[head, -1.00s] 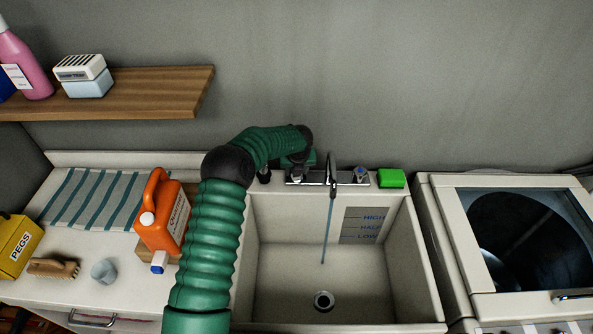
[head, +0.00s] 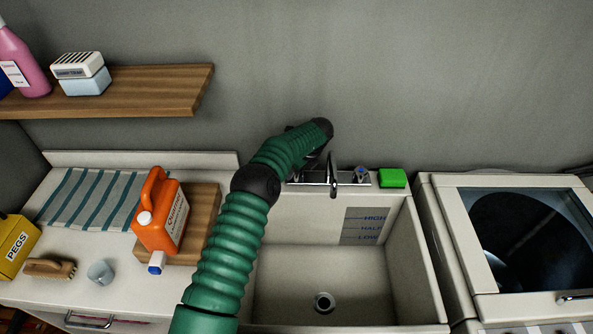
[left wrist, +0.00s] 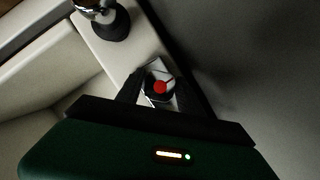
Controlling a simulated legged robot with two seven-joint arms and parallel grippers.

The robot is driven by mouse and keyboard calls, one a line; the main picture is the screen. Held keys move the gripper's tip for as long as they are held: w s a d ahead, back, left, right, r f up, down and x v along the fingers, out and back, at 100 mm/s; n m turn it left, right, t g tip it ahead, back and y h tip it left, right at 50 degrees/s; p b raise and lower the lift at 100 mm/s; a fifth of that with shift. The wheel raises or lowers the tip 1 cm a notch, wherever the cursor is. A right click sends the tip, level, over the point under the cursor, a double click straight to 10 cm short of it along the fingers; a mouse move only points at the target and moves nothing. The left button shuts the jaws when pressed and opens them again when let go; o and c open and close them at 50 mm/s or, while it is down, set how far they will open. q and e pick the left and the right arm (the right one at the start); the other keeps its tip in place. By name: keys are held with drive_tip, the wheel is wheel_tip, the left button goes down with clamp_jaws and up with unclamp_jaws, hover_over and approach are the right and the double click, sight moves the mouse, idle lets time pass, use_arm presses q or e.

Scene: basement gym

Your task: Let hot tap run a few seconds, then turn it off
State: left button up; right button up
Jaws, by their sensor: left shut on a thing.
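The chrome tap (head: 333,180) stands at the back of the sink (head: 412,240), and no water stream shows under its spout. The hot tap handle, marked with a red dot (left wrist: 160,87), shows in the left wrist view. My left gripper (left wrist: 157,92) is shut on it, with one dark finger on each side. In the head view my green arm hides the hot handle and most of the gripper. The cold handle with a blue mark (head: 361,174) stands to the right of the spout. My right gripper is not in view.
A green sponge (head: 392,178) lies right of the tap. A washing machine (head: 445,225) stands right of the sink. A shelf (head: 150,92) hangs at upper left.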

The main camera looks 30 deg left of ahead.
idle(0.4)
use_arm(q)
drive_tip(key=o, duration=1.4)
drive_tip(key=shift+w+f, duration=0.1)
drive_tip(key=b+v, duration=0.1)
drive_tip(key=v, duration=1.5)
drive_tip(key=shift+w+d+r, duration=0.1)
drive_tip(key=shift+r, duration=0.25)
